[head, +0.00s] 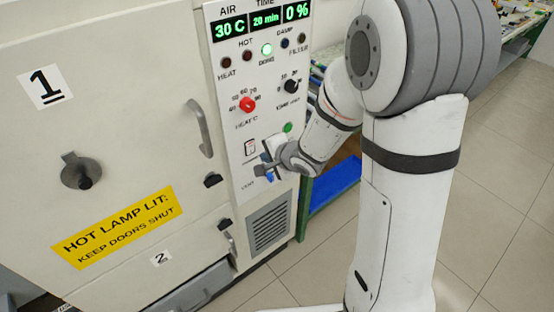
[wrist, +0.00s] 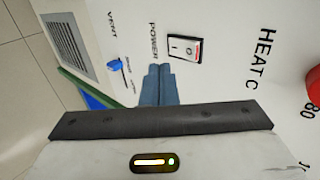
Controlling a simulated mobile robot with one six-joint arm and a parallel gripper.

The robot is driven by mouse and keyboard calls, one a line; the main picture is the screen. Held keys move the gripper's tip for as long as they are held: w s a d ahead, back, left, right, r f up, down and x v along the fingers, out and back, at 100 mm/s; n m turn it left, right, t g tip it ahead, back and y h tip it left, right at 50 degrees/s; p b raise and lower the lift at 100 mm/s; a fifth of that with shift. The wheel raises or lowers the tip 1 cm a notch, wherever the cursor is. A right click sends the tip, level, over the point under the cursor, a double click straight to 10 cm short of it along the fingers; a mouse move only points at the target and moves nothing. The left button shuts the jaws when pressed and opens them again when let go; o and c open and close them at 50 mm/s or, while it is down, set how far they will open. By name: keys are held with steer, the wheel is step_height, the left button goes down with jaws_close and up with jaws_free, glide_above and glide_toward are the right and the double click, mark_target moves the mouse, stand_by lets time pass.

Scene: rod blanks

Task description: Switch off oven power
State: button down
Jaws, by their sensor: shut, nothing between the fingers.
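The oven's power switch (wrist: 185,47) is a white rocker in a dark frame in the wrist view, with a red strip at one end and the label POWER beside it. I cannot tell surely which side is pressed. It also shows on the control panel in the head view (head: 250,146). My gripper (wrist: 160,70) is shut and empty. Its fingertips are close to the switch, just left of and below it in the wrist view, by the POWER label. I cannot tell if they touch the panel. In the head view my gripper (head: 265,163) is just below the switch.
A blue vent lever (wrist: 115,66) is close by my fingers. The red heat knob (head: 247,104), black timer knob (head: 291,86) and green button (head: 287,127) are higher on the panel. The displays (head: 266,20) are lit, as is the green DONE lamp (head: 266,49).

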mark_target(252, 142)
steer(key=shift+w+a+r+p, duration=0.15)
steer(key=shift+w+a, duration=0.25)
steer(key=shift+w, duration=0.2)
steer(key=shift+w+a+p, duration=0.1)
steer(key=shift+w+a, duration=0.25)
steer(key=shift+w, duration=0.2)
steer(key=shift+w+a+r+p, duration=0.15)
steer(key=shift+w+a, duration=0.25)
steer(key=shift+w, duration=0.2)
steer(key=shift+w+a+r+p, duration=0.1)
steer(key=shift+r+p, duration=0.05)
steer(key=shift+p, duration=0.35)
steer(key=shift+w+a, duration=0.1)
steer(key=shift+r+p, duration=0.75)
steer(key=shift+p, duration=0.4)
